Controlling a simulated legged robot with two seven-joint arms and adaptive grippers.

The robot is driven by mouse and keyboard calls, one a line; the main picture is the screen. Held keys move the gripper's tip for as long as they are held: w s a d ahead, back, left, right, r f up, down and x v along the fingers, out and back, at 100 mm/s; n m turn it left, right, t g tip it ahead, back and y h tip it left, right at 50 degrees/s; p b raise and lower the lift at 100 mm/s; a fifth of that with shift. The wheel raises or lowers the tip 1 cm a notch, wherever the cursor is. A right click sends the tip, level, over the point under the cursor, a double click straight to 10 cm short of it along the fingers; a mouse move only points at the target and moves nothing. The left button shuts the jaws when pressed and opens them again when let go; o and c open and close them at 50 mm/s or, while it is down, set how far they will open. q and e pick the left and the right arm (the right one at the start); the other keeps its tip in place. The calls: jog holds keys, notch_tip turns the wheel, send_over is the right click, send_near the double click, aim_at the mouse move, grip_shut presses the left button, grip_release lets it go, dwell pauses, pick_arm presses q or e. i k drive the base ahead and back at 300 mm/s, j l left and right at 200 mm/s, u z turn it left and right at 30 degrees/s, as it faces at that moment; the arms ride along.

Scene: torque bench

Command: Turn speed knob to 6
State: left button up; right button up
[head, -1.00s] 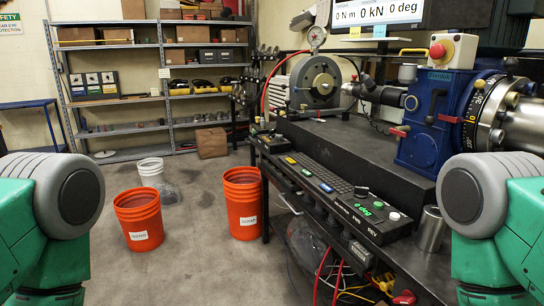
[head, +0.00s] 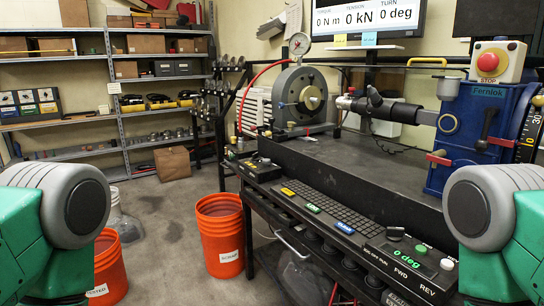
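A black control panel (head: 385,262) runs along the front of the bench, at the lower right. It has a black knob (head: 395,233), a green button (head: 421,248), a pale button (head: 447,264) and a green readout (head: 408,255) showing 0 deg. Small lettering reads OFF RUN, FWD and REV. I cannot tell which control is the speed knob, and no knob setting is legible. Only my green and grey arm parts show at the left and right edges. Both grippers are out of view. The right arm hides part of the area beside the panel.
The dark bench (head: 350,165) carries a keyboard (head: 335,210), a gauge fixture (head: 300,98) and a blue Ferniok machine (head: 470,140) with a red stop button (head: 488,62). An orange bucket (head: 220,240) stands before the bench; another is lower left.

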aim_at(254, 156)
jog(key=i+j+z, duration=0.25)
jog(key=z, duration=0.2)
jog(key=i+j+z, duration=0.15)
jog(key=j+z, duration=0.3)
jog(key=l, duration=0.1)
